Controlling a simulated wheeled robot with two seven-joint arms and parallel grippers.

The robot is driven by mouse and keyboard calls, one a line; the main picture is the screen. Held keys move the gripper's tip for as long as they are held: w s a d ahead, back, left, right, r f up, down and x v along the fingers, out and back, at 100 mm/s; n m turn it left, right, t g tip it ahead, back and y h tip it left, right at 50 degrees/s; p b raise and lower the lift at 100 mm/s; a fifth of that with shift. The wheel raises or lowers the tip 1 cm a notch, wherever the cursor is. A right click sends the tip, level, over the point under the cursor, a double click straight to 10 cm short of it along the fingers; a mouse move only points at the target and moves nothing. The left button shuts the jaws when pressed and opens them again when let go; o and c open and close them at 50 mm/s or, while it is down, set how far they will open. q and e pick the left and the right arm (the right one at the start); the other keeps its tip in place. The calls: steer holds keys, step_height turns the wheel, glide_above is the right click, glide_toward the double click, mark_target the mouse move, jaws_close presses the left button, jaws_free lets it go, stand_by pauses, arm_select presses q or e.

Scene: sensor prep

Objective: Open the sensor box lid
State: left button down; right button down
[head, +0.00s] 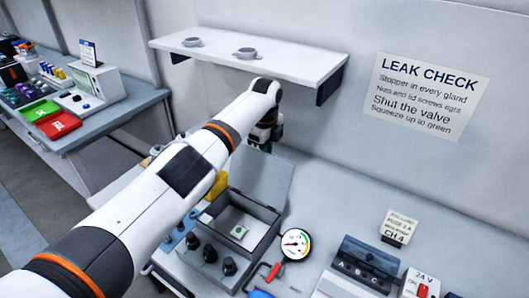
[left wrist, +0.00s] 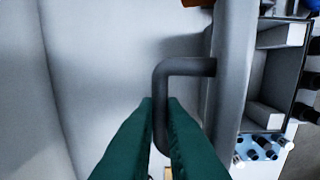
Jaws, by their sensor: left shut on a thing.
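The grey sensor box (head: 244,250) stands open on the bench, with a small white part with a green spot (head: 239,231) inside. Its lid (head: 262,185) is raised and stands up along the box's far side. My left gripper (head: 267,143) is at the lid's top edge, its fingertips mostly hidden in the head view. In the left wrist view its green fingers (left wrist: 160,115) are shut on the grey bent lid handle (left wrist: 185,67), beside the lid edge (left wrist: 232,80). My right gripper is not in view.
A round gauge (head: 295,243) and a red-handled part (head: 273,271) are right of the box. Several dark knobs (head: 210,253) stand in front of it. A white shelf (head: 300,65) hangs on the wall near my left arm. The bench right of the lid is clear.

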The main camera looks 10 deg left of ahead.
arm_select(q)
steer(key=shift+w+d+f, duration=0.1)
steer(key=shift+w+d, duration=0.15)
steer(key=shift+w, duration=0.05)
steer(key=c, duration=1.9)
jaws_free()
steer(key=o, duration=0.3)
steer(key=shift+w+d+f, duration=0.2)
steer(key=shift+w, duration=0.25)
steer(key=shift+o, duration=0.4)
steer(key=shift+w+d+f, duration=0.1)
steer(key=shift+w+f, duration=0.1)
steer(key=shift+w, duration=0.1)
steer(key=shift+r, duration=0.2)
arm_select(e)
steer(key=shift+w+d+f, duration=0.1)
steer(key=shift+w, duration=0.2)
arm_select(q)
steer(key=shift+r, duration=0.1)
